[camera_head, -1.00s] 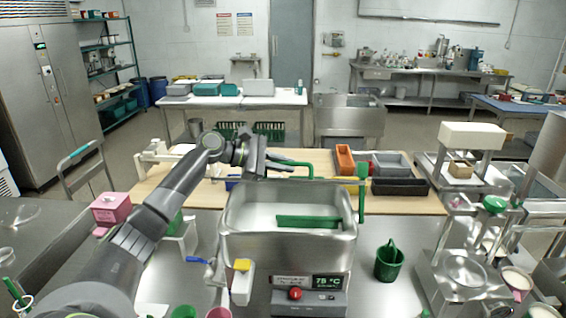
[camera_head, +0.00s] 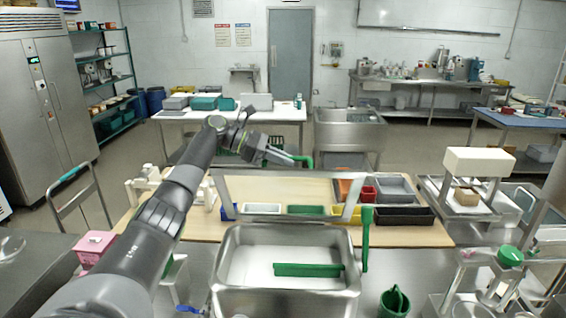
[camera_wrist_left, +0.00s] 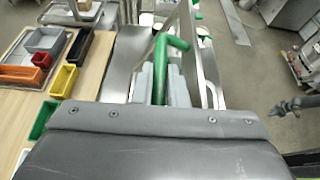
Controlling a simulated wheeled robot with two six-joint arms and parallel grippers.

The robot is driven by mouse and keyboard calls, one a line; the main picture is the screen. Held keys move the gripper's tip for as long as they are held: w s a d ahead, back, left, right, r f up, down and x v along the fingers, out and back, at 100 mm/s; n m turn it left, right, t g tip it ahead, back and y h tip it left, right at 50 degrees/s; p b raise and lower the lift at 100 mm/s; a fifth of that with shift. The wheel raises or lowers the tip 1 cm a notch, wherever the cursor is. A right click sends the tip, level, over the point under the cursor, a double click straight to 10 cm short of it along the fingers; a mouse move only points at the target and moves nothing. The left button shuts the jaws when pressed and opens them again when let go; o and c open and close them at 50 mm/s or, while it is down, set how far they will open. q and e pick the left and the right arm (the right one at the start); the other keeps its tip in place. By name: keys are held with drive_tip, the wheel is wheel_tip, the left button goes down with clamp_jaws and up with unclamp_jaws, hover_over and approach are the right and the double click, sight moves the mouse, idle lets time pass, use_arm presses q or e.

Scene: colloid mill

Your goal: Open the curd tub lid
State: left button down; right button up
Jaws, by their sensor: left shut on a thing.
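The curd tub (camera_head: 285,299) is a steel basin with white contents and a green bar (camera_head: 308,270) inside, low centre in the head view. Its lid (camera_head: 282,216), a metal frame with a see-through middle, is raised and leans over the tub's back edge. My left gripper (camera_head: 297,159) is shut on the lid's green handle (camera_head: 306,162) at the lid's upper edge. In the left wrist view the green handle (camera_wrist_left: 171,46) runs between the grey fingers (camera_wrist_left: 158,82), with the lid's metal edge beside it. My right gripper is out of view.
A wooden table (camera_head: 405,234) behind the tub holds several coloured bins, including a black bin (camera_head: 404,216). A green post (camera_head: 366,238) stands at the tub's right. A green bucket (camera_head: 394,302) is at lower right, and a pink box (camera_head: 96,247) at left.

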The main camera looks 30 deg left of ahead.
use_arm(q)
drive_tip(key=shift+w+a+f, duration=0.1)
drive_tip(key=shift+w+a, duration=0.05)
drive_tip(key=shift+w, duration=0.1)
drive_tip(key=c, duration=1.5)
unclamp_jaws()
drive_tip(key=shift+o, duration=0.2)
drive_tip(key=b+v, duration=0.5)
drive_tip(key=v, duration=1.2)
drive_tip(key=shift+a+r, duration=0.25)
